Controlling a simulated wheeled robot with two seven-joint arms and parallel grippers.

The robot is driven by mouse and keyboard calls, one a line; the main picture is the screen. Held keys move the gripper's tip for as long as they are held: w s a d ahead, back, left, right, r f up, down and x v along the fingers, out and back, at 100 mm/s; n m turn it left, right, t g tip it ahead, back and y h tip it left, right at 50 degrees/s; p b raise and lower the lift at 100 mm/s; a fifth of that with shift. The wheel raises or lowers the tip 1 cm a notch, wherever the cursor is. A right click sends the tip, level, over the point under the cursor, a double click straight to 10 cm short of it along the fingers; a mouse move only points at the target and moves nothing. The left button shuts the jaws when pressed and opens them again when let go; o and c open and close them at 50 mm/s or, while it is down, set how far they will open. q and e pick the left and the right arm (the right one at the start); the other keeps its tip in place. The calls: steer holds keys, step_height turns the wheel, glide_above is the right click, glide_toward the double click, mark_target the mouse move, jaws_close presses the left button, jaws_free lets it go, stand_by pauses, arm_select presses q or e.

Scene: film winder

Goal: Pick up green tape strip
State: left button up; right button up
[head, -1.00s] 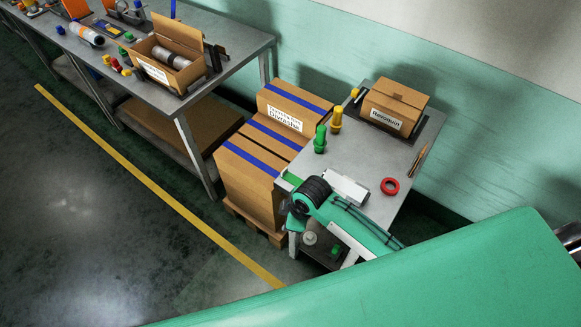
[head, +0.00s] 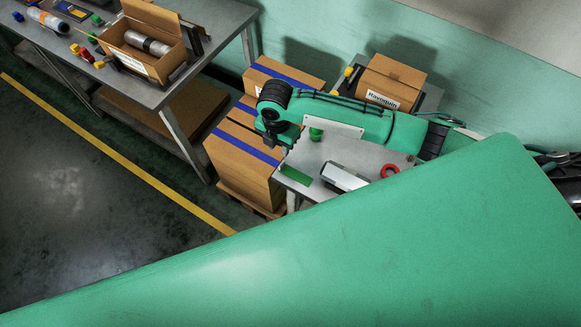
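The green tape strip (head: 297,175) lies flat at the front left corner of the small grey table, beside a white-and-dark block. My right arm reaches in from the right across the table. Its dark gripper (head: 278,143) hangs at the left end of the arm, above and a little behind the strip in the picture, apart from it. The fingertips are small and dark, so I cannot tell whether they are open or shut. I see nothing clearly held. My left gripper is not in view.
The white-and-dark block (head: 345,178) and a red tape roll (head: 390,170) lie near the strip. A green object (head: 316,134) is partly hidden by my arm. A cardboard box (head: 392,82) stands at the back; taped cartons (head: 240,150) stand left of the table.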

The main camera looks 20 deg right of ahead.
glide_above(282, 164)
steer(key=f, duration=0.3)
steer(key=f+p, duration=0.1)
steer(key=shift+w+a+f, duration=0.15)
steer(key=shift+a, duration=0.15)
steer(key=shift+f, duration=0.25)
steer(key=shift+f+p, duration=0.4)
steer(key=shift+f, duration=0.05)
steer(key=f, duration=0.1)
steer(key=f+p, duration=0.1)
steer(key=f, duration=0.1)
steer(key=shift+d+f+p, duration=0.1)
steer(key=shift+d+p, duration=0.15)
steer(key=shift+p, duration=0.05)
steer(key=shift+f, duration=0.65)
steer(key=shift+c, duration=0.2)
jaws_close()
